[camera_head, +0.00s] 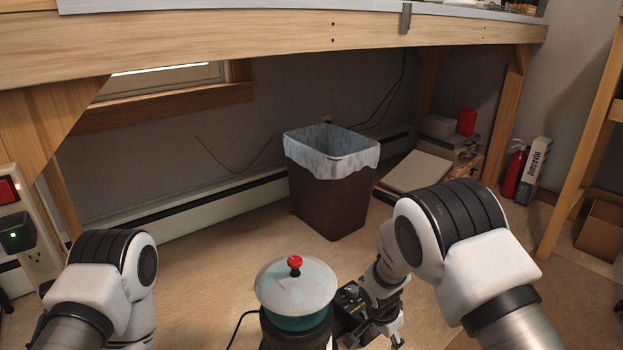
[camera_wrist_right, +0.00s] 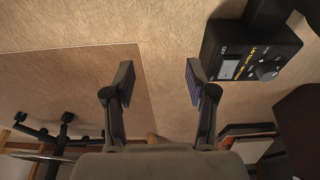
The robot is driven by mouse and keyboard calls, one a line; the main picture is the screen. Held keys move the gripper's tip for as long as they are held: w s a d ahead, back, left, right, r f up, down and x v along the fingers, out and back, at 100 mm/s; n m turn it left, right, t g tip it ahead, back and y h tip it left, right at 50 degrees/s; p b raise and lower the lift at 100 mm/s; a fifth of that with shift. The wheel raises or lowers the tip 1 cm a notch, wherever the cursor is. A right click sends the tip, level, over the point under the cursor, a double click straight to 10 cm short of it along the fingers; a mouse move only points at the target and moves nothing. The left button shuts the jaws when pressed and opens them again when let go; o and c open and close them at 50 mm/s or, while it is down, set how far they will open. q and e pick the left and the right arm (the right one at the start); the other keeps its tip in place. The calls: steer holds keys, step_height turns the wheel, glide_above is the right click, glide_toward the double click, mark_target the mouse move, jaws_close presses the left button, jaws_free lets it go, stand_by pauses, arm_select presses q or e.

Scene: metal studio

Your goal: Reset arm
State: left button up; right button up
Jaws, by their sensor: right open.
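My right arm (camera_head: 455,225) comes in from the lower right of the head view and bends downward. My right gripper (camera_head: 388,330) hangs low, just right of a lidded pot. In the right wrist view the right gripper (camera_wrist_right: 158,82) is open, with its two dark fingers apart and nothing between them. My left arm (camera_head: 105,270) shows only as a bent joint at the lower left of the head view. The left gripper is out of the picture.
The teal pot (camera_head: 300,323) has a pale lid with a red knob. A black device (camera_wrist_right: 245,55) with a dial and small display lies near the right gripper. A brown lined bin (camera_head: 330,198) stands under the wooden bench (camera_head: 260,45).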

steer(key=s+d+r+n+g+y+p, duration=0.1)
steer(key=s+d+r+n+p, duration=0.3)
steer(key=s, duration=0.8)
steer(key=s+d+g+y+p, duration=0.1)
steer(key=s+p, duration=0.5)
steer(key=s, duration=0.6)
steer(key=s+d+r+n+g+y+p, duration=0.1)
steer(key=s+d+r+n+p, duration=0.15)
steer(key=s+p, duration=0.65)
arm_select(q)
step_height(320, 180, up, 55)
steer(key=s+p, duration=0.2)
steer(key=p, duration=3.2)
steer(key=shift+d+g, duration=0.15)
steer(key=shift+g, duration=0.25)
arm_select(e)
step_height(320, 180, up, 38)
steer(key=n+t, duration=0.1)
steer(key=n, duration=0.2)
steer(key=shift+d+n+h, duration=0.25)
steer(key=shift+n+h, duration=0.05)
steer(key=shift+n, duration=0.05)
steer(key=shift+s+r, duration=0.1)
